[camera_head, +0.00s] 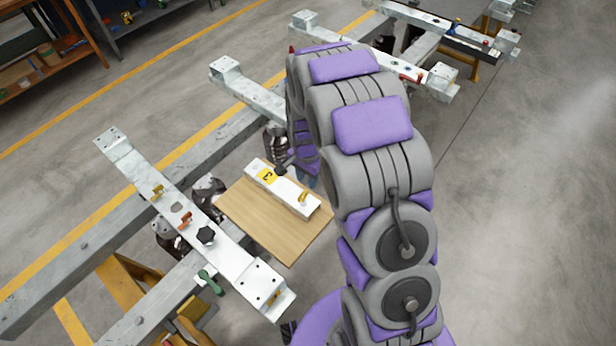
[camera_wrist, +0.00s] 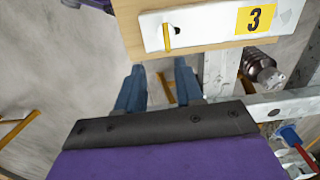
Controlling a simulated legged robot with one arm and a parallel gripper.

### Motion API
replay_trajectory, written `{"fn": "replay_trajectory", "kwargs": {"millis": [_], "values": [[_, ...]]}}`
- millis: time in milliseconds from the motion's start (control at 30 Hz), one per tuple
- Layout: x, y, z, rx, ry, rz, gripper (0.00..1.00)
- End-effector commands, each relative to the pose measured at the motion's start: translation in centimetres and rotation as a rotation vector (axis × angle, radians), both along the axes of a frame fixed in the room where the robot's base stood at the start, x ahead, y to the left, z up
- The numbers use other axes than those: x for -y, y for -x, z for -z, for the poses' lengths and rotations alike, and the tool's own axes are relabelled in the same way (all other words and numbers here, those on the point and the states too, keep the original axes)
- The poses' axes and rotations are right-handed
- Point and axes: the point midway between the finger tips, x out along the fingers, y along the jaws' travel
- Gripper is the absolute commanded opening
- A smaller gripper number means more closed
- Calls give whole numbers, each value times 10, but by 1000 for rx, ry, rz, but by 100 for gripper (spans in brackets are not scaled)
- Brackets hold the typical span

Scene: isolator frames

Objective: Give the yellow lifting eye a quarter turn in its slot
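The yellow lifting eye (camera_head: 303,197) stands near the right end of a white block (camera_head: 283,190) on a wooden board (camera_head: 262,232). In the wrist view the lifting eye (camera_wrist: 167,36) shows as a narrow upright yellow bar at a dark slot in the white block (camera_wrist: 207,28). My gripper (camera_wrist: 160,78) has two blue fingers spread apart with nothing between them. In the picture the fingers lie just below the board's edge, with the lifting eye above the gap, apart from them.
A yellow label with a 3 (camera_wrist: 255,18) is on the white block. A steel beam (camera_head: 190,215) with a black knob (camera_head: 206,235) and red and green clamps lies left of the board. More frames stand behind my arm. Floor on the right is clear.

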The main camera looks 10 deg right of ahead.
Motion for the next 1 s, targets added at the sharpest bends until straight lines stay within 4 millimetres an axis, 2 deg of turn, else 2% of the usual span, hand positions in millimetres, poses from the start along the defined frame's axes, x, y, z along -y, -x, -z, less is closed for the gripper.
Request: {"fn": "replay_trajectory", "kwargs": {"millis": [133,367,533,800,1000], "values": [[-4,-5,11,5,4,20,36],[9,-6,33,5,-10,22,36],[11,-5,64,1,-15,23,36],[-3,-5,107,2,3,21,36],[0,-5,115,5,-1,21,36]]}}
